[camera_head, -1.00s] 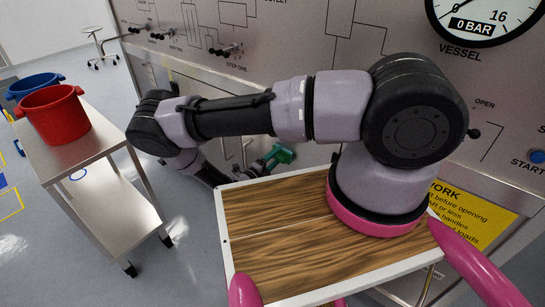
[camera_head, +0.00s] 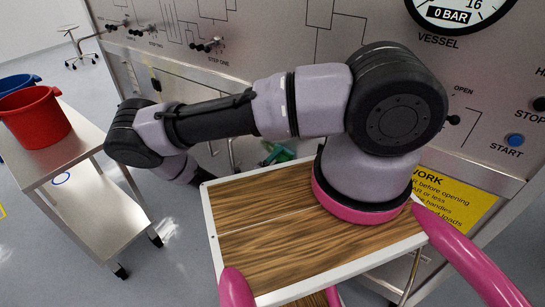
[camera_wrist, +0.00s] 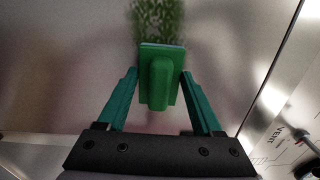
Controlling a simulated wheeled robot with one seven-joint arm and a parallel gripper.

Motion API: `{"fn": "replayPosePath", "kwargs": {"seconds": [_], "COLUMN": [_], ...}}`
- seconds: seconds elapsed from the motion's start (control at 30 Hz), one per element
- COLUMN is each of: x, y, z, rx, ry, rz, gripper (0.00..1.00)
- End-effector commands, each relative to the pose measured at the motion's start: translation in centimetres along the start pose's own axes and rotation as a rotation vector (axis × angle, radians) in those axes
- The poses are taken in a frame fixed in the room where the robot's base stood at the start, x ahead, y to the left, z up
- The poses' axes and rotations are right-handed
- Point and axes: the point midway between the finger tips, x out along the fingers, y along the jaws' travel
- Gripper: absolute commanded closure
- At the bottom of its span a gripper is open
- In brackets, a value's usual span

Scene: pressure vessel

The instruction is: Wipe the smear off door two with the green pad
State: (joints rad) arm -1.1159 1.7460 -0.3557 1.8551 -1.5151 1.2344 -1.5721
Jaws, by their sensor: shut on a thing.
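In the wrist view, my gripper (camera_wrist: 159,82) is shut on the handle of the green pad (camera_wrist: 165,53). The pad is a flat green block with a thin bluish far edge. Just beyond it, a speckled green smear (camera_wrist: 157,18) lies on a grey metal surface (camera_wrist: 80,50), and the pad's top edge meets or covers its lower end. I cannot tell whether the pad touches the metal. In the head view, only a bit of green at my gripper (camera_head: 278,153) shows, partly hidden by my arm. The smear and any door number are not visible there.
A steel trolley (camera_head: 110,214) with a red bucket (camera_head: 34,118) and a blue bucket (camera_head: 17,82) stands at left. The panel has valve levers (camera_head: 207,45), a gauge (camera_head: 462,10) and a start button (camera_head: 515,140). Open floor lies between trolley and panel.

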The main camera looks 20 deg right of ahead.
Motion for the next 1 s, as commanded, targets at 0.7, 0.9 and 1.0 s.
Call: {"fn": "replayPosePath", "kwargs": {"seconds": [0.7,0.9,1.0], "x": [0.2,0.2,0.1], "y": [0.2,0.2,0.3], "z": [3.5,4.0,4.8], "rx": [0.002,0.001,0.003], "ry": [-0.001,-0.001,-0.001], "rz": [-0.001,-0.001,0.000], "gripper": [1.00,1.00,1.00]}}
